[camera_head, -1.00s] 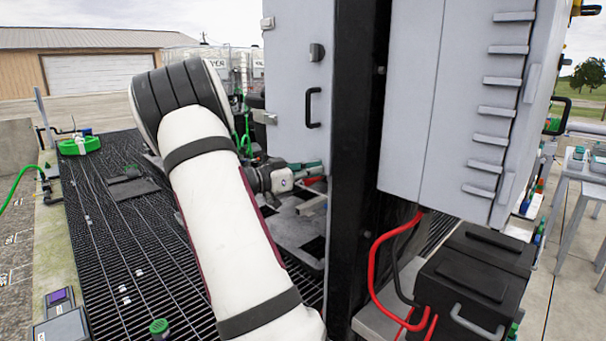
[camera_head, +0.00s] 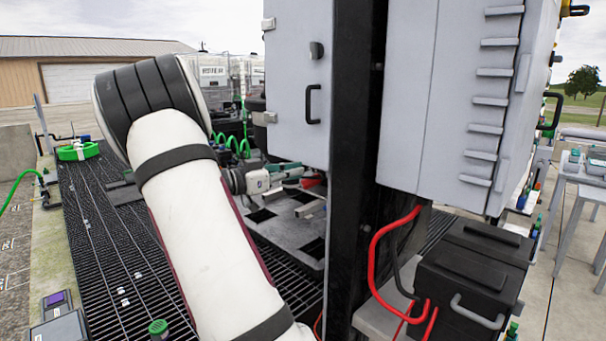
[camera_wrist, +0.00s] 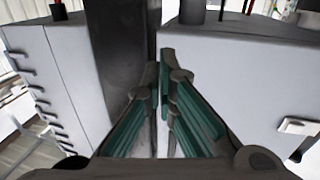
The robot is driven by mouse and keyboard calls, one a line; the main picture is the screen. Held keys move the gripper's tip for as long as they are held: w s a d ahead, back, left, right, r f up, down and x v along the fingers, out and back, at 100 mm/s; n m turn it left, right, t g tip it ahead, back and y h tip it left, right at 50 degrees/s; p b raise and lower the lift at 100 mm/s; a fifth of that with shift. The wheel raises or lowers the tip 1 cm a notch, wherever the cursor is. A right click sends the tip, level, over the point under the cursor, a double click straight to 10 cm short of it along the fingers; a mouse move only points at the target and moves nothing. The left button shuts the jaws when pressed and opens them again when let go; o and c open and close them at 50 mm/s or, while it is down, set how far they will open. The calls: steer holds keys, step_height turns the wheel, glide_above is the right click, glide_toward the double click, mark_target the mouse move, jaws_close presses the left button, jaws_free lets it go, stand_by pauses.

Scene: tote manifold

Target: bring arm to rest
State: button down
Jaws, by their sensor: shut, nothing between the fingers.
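My gripper (camera_head: 291,172) shows in the head view just past my white arm, low beside the grey cabinet (camera_head: 295,85) and above the slotted grey plate. In the wrist view its green-padded fingers (camera_wrist: 163,75) come together at the tips with nothing held between them. The fingers point toward the dark post (camera_wrist: 120,60), with grey cabinet faces on both sides. My bent arm covers part of the grating and whatever lies behind it.
A black post (camera_head: 355,170) stands right of my gripper, close to it. A grey cabinet with hinges (camera_head: 450,100) and a black box (camera_head: 470,275) with red cables are further right. Open black grating (camera_head: 100,235) lies to the left, with a green hose reel (camera_head: 78,151) beyond.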

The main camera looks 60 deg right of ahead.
steer(key=w+a, duration=0.2)
steer(key=a, duration=0.4)
steer(key=shift+a+b, duration=0.15)
steer(key=shift+b, duration=0.3)
steer(key=s+a+f+n+t+y, duration=0.1)
steer(key=s+a+n+t+y, duration=0.3)
steer(key=a+n, duration=0.4)
steer(key=s+a+f+n+t+y, duration=0.2)
steer(key=a+n, duration=0.6)
steer(key=a, duration=1.1)
steer(key=s+a+f+n+t+y, duration=0.2)
steer(key=s+a+n+t+y, duration=0.3)
steer(key=a, duration=0.9)
steer(key=n+t+y, duration=0.3)
steer(key=y, duration=0.1)
steer(key=shift+s+a+t, duration=0.3)
steer(key=shift+s, duration=0.1)
steer(key=shift+d+f, duration=0.1)
